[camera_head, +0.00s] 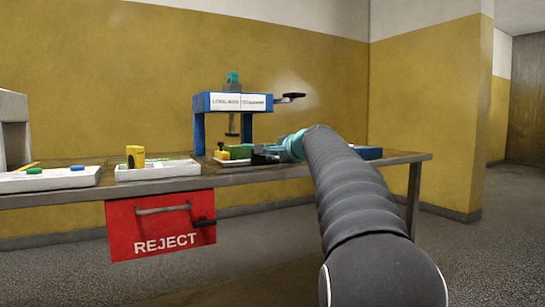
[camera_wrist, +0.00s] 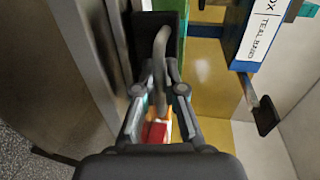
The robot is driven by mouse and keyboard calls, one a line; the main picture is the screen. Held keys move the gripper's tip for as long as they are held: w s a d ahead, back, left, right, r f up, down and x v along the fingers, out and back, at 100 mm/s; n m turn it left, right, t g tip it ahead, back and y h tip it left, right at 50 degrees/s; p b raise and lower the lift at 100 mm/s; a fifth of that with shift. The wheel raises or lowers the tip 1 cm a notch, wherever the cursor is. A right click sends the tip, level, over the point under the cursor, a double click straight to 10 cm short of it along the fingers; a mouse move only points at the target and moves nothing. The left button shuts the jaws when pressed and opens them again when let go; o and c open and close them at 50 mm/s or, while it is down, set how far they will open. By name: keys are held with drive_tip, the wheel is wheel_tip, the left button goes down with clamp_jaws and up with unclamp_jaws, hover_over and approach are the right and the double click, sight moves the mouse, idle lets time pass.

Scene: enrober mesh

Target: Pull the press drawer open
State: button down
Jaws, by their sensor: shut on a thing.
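The press (camera_head: 232,103) is a blue frame with a white label, standing on the table; its blue side and label also show in the wrist view (camera_wrist: 258,35). My gripper (camera_head: 262,155) is low by the right side of the press. In the wrist view my gripper (camera_wrist: 161,78) has its fingers closed around a grey curved bar handle (camera_wrist: 160,45). The handle is in front of a dark panel (camera_wrist: 178,25), which seems to be the drawer's front. In the head view the drawer and handle are hidden or too small to make out.
A red REJECT panel (camera_head: 130,240) with its own handle hangs under the table edge (camera_head: 90,197). White trays (camera_head: 130,174) with small coloured blocks lie on the left of the table. A blue item (camera_head: 369,153) sits at the right end. A black-ended lever (camera_head: 291,97) sticks out from the press.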

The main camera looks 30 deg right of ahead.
drive_tip(key=shift+s+a, duration=0.15)
drive_tip(key=shift+s, duration=0.15)
drive_tip(key=c, duration=1.2)
unclamp_jaws()
drive_tip(key=shift+c, duration=0.2)
drive_tip(key=shift+s+d, duration=0.1)
drive_tip(key=shift+d, duration=0.1)
drive_tip(key=shift+s+r, duration=0.1)
drive_tip(key=shift+s, duration=0.2)
drive_tip(key=v, duration=1.1)
